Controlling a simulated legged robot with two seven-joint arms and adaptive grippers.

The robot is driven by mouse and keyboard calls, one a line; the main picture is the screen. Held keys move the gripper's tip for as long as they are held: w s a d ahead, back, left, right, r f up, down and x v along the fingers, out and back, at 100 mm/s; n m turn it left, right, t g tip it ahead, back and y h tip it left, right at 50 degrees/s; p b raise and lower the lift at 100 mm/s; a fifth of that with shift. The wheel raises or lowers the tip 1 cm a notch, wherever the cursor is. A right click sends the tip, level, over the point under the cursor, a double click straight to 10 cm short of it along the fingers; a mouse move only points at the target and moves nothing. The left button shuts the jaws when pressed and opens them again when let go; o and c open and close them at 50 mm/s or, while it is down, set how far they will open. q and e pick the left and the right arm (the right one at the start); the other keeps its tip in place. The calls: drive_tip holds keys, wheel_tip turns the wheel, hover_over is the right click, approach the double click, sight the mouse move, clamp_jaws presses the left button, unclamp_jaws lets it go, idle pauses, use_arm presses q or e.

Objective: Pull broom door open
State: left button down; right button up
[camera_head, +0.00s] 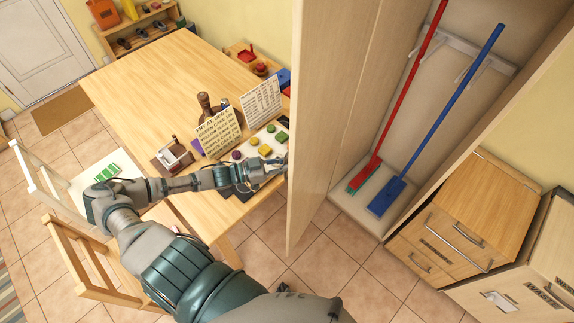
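The tall pale wooden broom door (318,110) stands open, swung out from the cabinet. My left arm reaches up from the bottom of the head view. My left gripper (272,167) is at the outer side of the door, near its free edge. Its fingertips are small and partly hidden at the door, so I cannot tell whether they are shut or touch it. My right gripper is out of view.
A wooden table (175,85) with signs, colored pieces and a small device lies left of the door, beneath my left forearm. Chairs (85,260) stand at the lower left. Wooden drawers (450,235) stand right of the cabinet. Tiled floor (355,275) is clear before the cabinet.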

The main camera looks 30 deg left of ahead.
use_arm(q)
drive_tip(key=shift+a, duration=0.5)
drive_tip(key=c, duration=1.3)
unclamp_jaws()
drive_tip(key=shift+a+f, duration=0.1)
drive_tip(key=shift+a, duration=0.1)
drive_tip(key=shift+o, duration=0.9)
drive_tip(key=shift+a, duration=0.15)
drive_tip(key=v, duration=1.1)
drive_tip(key=shift+s+a, duration=0.15)
drive_tip(key=shift+s, duration=0.25)
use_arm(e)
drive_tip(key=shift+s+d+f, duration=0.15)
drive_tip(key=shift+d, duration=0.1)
use_arm(q)
drive_tip(key=shift+a+f, duration=0.1)
drive_tip(key=shift+a, duration=0.25)
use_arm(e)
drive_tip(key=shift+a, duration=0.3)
